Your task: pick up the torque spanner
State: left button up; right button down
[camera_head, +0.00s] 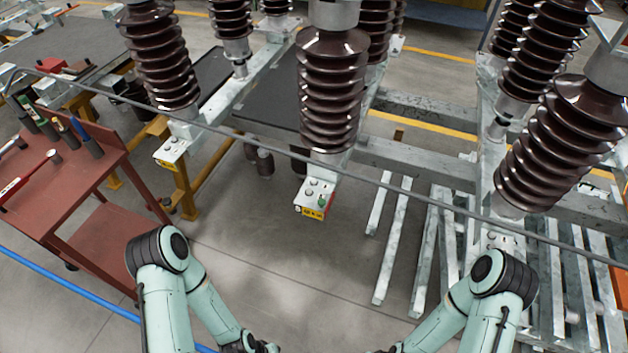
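A red cart (95,178) stands at the left with several hand tools on its top. A long red tool with a pale end (12,187) lies near the cart's left side, cut by the picture edge; it may be the torque spanner, but I cannot tell for sure. My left arm bends down to the bottom edge, where its dark end (255,347) is mostly cut off. My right arm's end (388,350) is likewise barely in view at the bottom. Both are well away from the cart. The fingers of neither gripper show clearly.
Brown ribbed insulators (332,95) stand on grey metal frames (420,160). A thin grey bar (400,187) crosses the view in front of them. Pale metal beams (395,240) lie low at the right. A blue line (70,285) runs along the floor, and the middle floor is clear.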

aim_at(52, 155)
jog(key=j+u, duration=0.1)
jog(key=u, duration=2)
jog(key=i+j+u, duration=0.1)
jog(key=i+j, duration=0.65)
jog(key=i, duration=0.1)
